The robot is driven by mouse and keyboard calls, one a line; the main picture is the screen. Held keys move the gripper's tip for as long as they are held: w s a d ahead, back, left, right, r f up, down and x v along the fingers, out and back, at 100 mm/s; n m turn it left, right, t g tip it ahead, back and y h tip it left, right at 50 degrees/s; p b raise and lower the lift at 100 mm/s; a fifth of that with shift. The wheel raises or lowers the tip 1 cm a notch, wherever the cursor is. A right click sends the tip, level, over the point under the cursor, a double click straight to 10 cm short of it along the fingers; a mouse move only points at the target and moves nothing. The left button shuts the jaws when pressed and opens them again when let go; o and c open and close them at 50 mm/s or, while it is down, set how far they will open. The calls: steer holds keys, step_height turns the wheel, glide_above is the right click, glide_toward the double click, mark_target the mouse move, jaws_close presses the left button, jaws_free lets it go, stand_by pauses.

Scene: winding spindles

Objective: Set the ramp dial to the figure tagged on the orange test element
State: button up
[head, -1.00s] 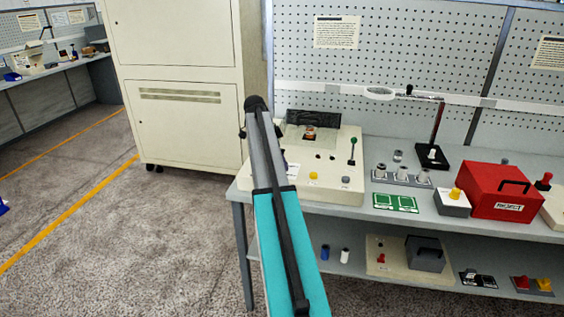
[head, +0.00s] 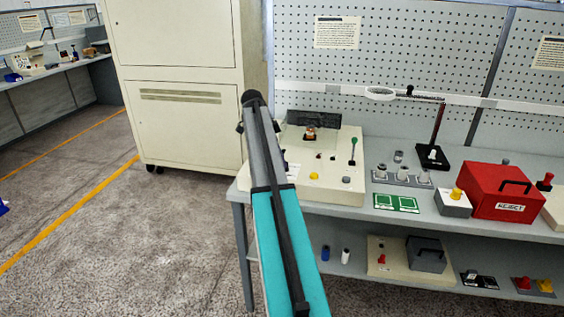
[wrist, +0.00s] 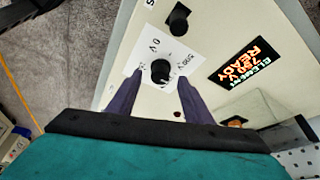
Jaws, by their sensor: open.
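The dial (wrist: 161,71) is a round black knob on a white card (wrist: 133,58) with printed marks, including a 0 V. My gripper (wrist: 160,77) is open, its two dark purple fingers on either side of the knob. I cannot tell whether they touch it. The cream bench unit (head: 335,186) carries the dial; my arm hides the dial in the head view. The orange test element (head: 310,134) appears as a small orange piece at the back of the unit. Its tag is not readable here. A display (wrist: 240,63) shows orange lettering that includes READY.
Another black knob (wrist: 178,21) sits close beyond the dial. A green-tipped lever (head: 353,150) and a yellow button (head: 313,175) are on the unit.

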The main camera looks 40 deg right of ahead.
steer(key=b+v, duration=0.2)
steer(key=v, duration=0.9)
steer(key=shift+r, duration=0.25)
